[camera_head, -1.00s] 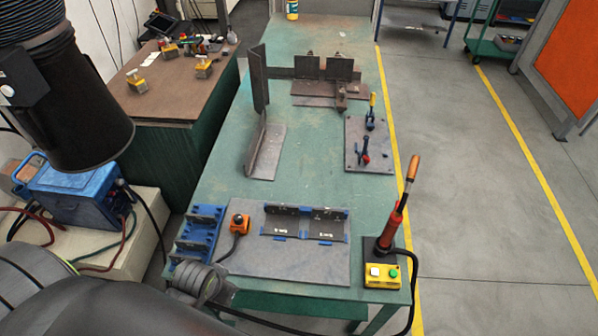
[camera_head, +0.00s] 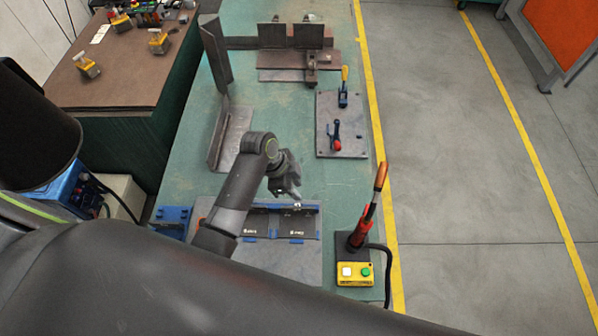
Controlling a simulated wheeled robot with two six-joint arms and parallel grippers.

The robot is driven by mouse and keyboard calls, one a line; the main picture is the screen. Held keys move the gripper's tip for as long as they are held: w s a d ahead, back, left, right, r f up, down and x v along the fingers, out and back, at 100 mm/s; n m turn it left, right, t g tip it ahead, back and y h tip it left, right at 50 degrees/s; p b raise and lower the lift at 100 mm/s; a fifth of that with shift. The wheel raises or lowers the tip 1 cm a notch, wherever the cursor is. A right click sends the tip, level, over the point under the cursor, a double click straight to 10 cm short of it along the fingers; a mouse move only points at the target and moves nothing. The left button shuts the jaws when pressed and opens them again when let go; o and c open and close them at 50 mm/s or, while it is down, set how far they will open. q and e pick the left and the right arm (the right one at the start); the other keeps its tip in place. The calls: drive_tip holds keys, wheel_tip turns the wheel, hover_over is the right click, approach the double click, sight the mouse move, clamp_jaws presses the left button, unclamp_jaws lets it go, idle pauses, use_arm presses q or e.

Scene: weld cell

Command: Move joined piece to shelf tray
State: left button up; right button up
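Two dark plates (camera_head: 296,228) with small white markings lie side by side in a fixture with blue edges on the grey base plate (camera_head: 290,265). They look like the joined piece, but I cannot see whether a seam joins them. My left gripper (camera_head: 296,203) hangs over the back edge of these plates and points down. Its fingertips are small and partly merged with the fixture, so I cannot tell their opening or whether they touch. My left arm hides part of the left plate. My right gripper is not in view. I cannot make out a shelf tray.
A torch (camera_head: 366,212) stands upright at the right edge of the green table (camera_head: 180,170), behind a yellow button box (camera_head: 354,273). A clamp plate (camera_head: 325,115), an angle piece (camera_head: 232,138) and steel plates (camera_head: 280,60) occupy the back. The floor to the right is clear.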

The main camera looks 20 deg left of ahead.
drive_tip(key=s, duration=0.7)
use_arm(q)
drive_tip(key=f, duration=0.2)
drive_tip(key=s+f, duration=0.1)
drive_tip(key=f, duration=0.1)
drive_tip(key=shift+s+f, duration=0.2)
drive_tip(key=shift+f, duration=0.2)
wheel_tip(320, 180, down, 3)
drive_tip(key=shift+f+b, duration=0.1)
drive_tip(key=shift+b, duration=1)
drive_tip(key=shift+f, duration=0.25)
drive_tip(key=shift+f+b, duration=0.2)
drive_tip(key=shift+b, duration=0.15)
drive_tip(key=shift+f, duration=0.25)
drive_tip(key=c, duration=0.6)
clamp_jaws()
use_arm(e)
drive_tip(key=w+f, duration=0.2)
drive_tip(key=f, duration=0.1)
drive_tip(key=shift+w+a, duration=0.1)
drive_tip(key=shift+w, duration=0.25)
